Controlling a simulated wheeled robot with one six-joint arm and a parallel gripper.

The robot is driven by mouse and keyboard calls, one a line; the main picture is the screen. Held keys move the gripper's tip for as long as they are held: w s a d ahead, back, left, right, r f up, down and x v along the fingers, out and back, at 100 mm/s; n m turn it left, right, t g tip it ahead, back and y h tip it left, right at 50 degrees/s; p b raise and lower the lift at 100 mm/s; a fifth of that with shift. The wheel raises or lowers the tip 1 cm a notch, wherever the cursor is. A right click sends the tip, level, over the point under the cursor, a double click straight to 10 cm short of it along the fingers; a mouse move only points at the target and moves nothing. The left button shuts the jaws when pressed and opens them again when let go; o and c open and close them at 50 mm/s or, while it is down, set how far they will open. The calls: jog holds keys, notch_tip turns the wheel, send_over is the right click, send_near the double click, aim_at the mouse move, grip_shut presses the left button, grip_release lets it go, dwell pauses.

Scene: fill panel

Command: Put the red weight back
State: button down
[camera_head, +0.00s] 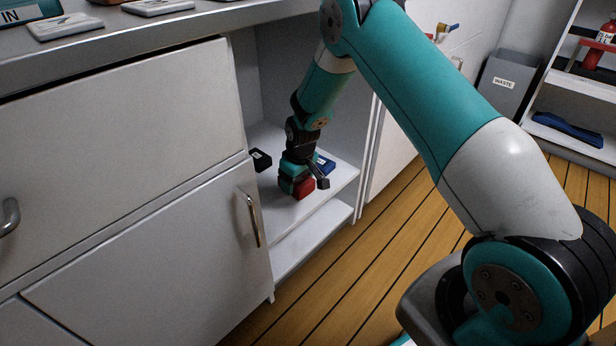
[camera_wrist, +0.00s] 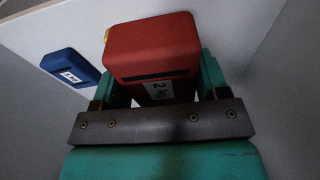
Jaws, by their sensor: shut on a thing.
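The red weight (camera_head: 304,187) is at the white shelf inside the open cabinet bay. In the wrist view the red weight (camera_wrist: 152,45) sits between my jaws, with a "2 kg" label on it. My gripper (camera_head: 297,183) is shut on it and points down into the bay; it also shows in the wrist view (camera_wrist: 155,92). I cannot tell whether the weight's underside touches the shelf (camera_head: 318,206). A blue weight (camera_head: 326,165) stands just behind and right of my gripper; it shows at the left in the wrist view (camera_wrist: 70,69), labelled "1 kg". A black weight (camera_head: 260,159) stands to the left.
The bay's side walls are close on both sides. A cabinet door (camera_head: 160,270) with a metal handle is at the left of the bay. A lower shelf (camera_head: 312,236) lies below. A grey waste bin (camera_head: 505,85) and a white rack (camera_head: 575,85) stand far right.

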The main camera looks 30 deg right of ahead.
jog(key=b, duration=0.3)
send_over(270, 225)
jog(key=shift+s+d+f+b, duration=0.1)
jog(key=shift+f+b, duration=0.8)
jog(key=shift+f, duration=0.75)
jog(key=shift+s+d+f+b, duration=0.1)
jog(key=shift+f+b, duration=0.8)
jog(key=shift+f, duration=0.7)
jog(key=shift+a+f+b, duration=0.1)
jog(key=shift+f+b, duration=0.1)
jog(key=shift+b, duration=0.1)
jog(key=shift+a, duration=0.1)
jog(key=shift+r, duration=0.1)
jog(key=c, duration=0.6)
grip_release()
jog(key=shift+s+f, duration=0.1)
jog(key=shift+f, duration=0.2)
jog(key=o, duration=0.5)
jog(key=shift+c, duration=0.2)
